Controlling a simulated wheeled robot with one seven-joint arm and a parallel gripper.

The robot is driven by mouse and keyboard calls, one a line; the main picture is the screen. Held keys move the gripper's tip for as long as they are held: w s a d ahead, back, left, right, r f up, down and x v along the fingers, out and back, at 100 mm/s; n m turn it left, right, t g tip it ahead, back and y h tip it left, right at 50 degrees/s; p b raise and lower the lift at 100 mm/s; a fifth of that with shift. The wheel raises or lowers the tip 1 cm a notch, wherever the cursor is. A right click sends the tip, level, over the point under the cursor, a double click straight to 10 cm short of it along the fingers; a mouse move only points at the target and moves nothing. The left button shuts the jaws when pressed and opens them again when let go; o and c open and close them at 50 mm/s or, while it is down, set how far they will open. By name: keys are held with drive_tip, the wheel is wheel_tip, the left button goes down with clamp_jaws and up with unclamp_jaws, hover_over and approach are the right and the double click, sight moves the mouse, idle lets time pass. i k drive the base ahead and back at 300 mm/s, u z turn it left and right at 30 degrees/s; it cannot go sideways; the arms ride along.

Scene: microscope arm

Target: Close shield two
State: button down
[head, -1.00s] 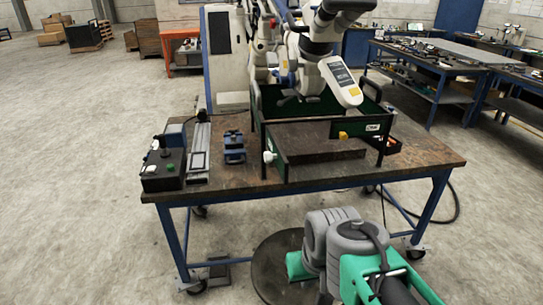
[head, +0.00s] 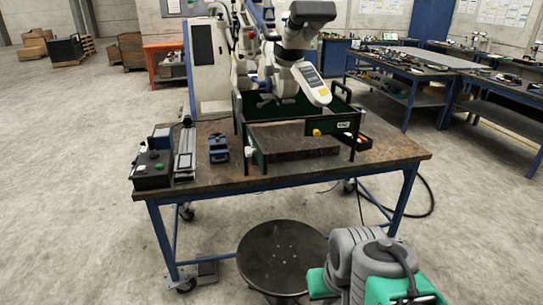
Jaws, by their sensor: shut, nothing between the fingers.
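A dark green frame with low side walls (head: 240,108) stands on the workbench, around a brown block or plate (head: 300,146). Its front bar carries a yellow knob (head: 316,132) and a small white label (head: 344,125); a white knob (head: 249,152) sits at its front left corner. I cannot tell which part is shield two, or whether it is open or closed. A white jointed microscope arm with a screen head (head: 312,84) hangs over the frame. My own grey and green arm links show at the lower right, well apart from the bench. My gripper is not in view.
The brown-topped bench (head: 210,188) also holds a black control box (head: 152,172), a grey rail (head: 185,150) and a blue vise (head: 219,148). A round dark stool top (head: 282,256) stands before the bench. More benches (head: 420,75) lie behind right.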

sight(256, 148)
drive_tip(key=z, duration=0.85)
drive_tip(key=i, duration=0.4)
drive_tip(key=u, duration=3.25)
drive_tip(key=i, duration=0.5)
